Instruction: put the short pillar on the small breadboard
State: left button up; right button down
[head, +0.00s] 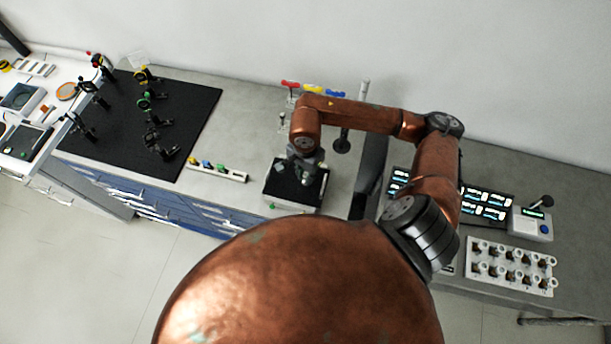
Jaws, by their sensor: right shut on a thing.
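The small breadboard (275,188) is a black square plate on the grey bench, near its front edge at the picture's centre. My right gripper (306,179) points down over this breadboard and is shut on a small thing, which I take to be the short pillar. The fingers and the wrist hide most of it, and I cannot tell whether it touches the board. A small pale green bit shows at the board's front edge. My left gripper is not in view.
A large black breadboard (190,108) with several optics mounts lies left. A strip of small coloured parts (217,171) lies between the boards. Red, yellow and blue-handled tools (312,90) and a dark round-based post (342,146) stand behind. A white rack (511,266) is right.

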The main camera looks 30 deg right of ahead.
jog(key=shift+f, duration=0.65)
jog(key=shift+f, duration=0.2)
jog(key=c, duration=1.9)
grip_release()
